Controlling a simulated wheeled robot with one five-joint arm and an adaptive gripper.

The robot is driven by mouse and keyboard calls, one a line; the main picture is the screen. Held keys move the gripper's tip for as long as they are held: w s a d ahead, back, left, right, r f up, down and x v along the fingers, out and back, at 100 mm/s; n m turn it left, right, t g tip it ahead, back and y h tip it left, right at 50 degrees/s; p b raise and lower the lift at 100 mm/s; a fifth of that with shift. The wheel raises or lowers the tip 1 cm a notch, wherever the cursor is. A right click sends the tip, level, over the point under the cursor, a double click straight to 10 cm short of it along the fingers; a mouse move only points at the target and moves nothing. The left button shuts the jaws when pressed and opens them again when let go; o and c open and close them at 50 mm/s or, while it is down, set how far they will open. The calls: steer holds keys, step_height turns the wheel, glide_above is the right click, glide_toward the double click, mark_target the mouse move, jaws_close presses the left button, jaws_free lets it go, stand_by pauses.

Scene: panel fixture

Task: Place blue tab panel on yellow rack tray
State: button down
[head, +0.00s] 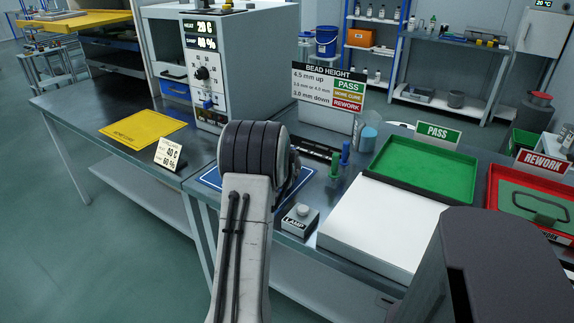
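I cannot pick out a panel with a blue tab for sure in the head view. A blue mat with a pale border (211,178) lies on the bench, mostly hidden behind my arm. A yellow tray (70,22) sits on the rack at the far upper left. A separate flat yellow mat (143,131) lies on the left bench and looks bare apart from lettering near its front corner. My arm rises in the middle of the view, and its dark joint hides what lies behind it. My gripper does not show, so its fingers and anything in them are hidden.
A small sign (169,154) stands near the yellow mat. A lamp box (300,220), white block (378,235), green tray (425,170) and red tray (503,196) fill the right bench. Open floor lies left.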

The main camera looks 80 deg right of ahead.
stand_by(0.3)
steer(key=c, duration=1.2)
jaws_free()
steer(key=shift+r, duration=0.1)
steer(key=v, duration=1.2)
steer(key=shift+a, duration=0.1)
